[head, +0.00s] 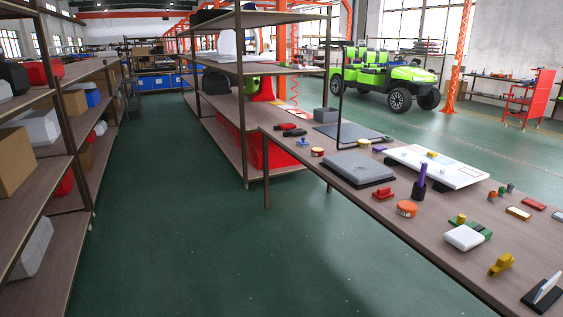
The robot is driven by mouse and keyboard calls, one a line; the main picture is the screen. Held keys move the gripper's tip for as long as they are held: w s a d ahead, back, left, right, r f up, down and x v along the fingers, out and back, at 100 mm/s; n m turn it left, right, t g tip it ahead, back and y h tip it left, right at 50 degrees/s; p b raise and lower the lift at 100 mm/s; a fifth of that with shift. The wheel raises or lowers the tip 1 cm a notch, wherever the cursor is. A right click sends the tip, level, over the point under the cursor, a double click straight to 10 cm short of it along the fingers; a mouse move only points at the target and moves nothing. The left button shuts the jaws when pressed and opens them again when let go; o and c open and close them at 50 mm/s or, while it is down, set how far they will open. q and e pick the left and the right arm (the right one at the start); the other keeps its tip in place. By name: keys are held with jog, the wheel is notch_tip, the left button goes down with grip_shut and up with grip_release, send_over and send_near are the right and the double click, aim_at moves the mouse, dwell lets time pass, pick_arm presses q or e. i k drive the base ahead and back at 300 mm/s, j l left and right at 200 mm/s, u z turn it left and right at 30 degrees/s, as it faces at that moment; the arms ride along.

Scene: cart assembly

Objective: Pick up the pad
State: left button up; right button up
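Several flat items on the long wooden table (400,215) could be the pad, and I cannot tell which one it is. A thin dark grey mat (348,132) lies near the table's far end. A grey flat slab (358,166) lies on a black base nearer to me. A white flat board (436,166) lies to its right, with small things on top. A white block (463,237) lies partly beside a green piece in front. Neither of my grippers is in view.
The table also holds an orange round tin (407,209), a purple stick in a dark holder (421,182) and a yellow piece (501,264). Shelves (75,145) stand at the left. The green floor (190,230) between is clear. A green cart (385,75) stands behind.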

aim_at(303, 143)
jog(key=i, duration=2.45)
jog(key=l+z, duration=0.05)
jog(key=l, duration=0.1)
